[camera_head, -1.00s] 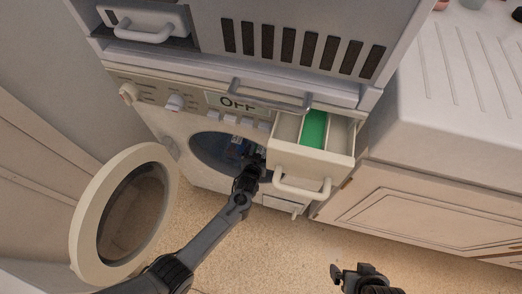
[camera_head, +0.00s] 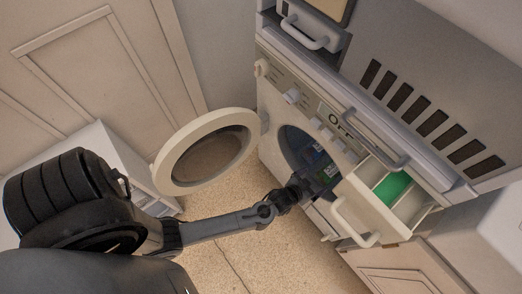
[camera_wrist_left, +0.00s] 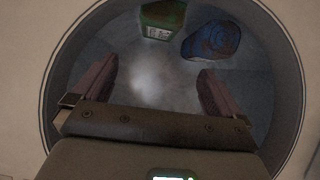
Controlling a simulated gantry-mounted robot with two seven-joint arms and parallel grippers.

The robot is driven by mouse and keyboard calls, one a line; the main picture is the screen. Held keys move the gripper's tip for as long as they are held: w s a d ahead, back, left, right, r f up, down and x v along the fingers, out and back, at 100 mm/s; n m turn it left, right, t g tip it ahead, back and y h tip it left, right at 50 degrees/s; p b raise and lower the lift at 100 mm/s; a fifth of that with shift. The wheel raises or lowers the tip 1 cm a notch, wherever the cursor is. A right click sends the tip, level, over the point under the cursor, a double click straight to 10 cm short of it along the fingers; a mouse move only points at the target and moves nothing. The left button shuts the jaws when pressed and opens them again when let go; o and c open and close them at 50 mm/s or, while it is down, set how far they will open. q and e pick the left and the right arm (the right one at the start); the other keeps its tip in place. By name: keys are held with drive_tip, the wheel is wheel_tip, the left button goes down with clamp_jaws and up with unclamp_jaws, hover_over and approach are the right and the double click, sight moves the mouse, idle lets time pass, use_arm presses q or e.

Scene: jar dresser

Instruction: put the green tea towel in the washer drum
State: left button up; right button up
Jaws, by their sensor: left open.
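The washer drum (camera_wrist_left: 150,75) is open at the front, and its round opening (camera_head: 291,145) also shows in the head view. A green folded item with a pale label (camera_wrist_left: 160,20), apparently the green tea towel, lies at the back of the drum in the left wrist view. A blue rounded item (camera_wrist_left: 212,42) lies beside it on the right. My left gripper (camera_wrist_left: 157,76) is open, with its fingers inside the opening and nothing between them; in the head view the gripper (camera_head: 304,186) partly hides the drum. My right gripper is not in view.
The round washer door (camera_head: 169,154) stands swung open to the left. The detergent drawer (camera_head: 365,215), with a green compartment (camera_head: 393,186), is pulled out right of the drum, close to my left gripper. Bare floor (camera_head: 225,260) lies in front.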

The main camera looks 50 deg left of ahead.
use_arm(q)
drive_tip(key=s+a+r+m+g, duration=0.1)
drive_tip(key=s+a+r+g, duration=0.2)
drive_tip(key=s+r, duration=0.5)
drive_tip(key=s+a+r+m+g, duration=0.1)
drive_tip(key=s+a+r+g, duration=0.2)
drive_tip(key=s, duration=1.1)
wheel_tip(320, 180, up, 6)
drive_tip(key=shift+s+a+f+m+g, duration=0.25)
drive_tip(key=shift+m+g, duration=0.05)
drive_tip(key=shift+g, duration=0.9)
drive_tip(key=shift+r, duration=0.1)
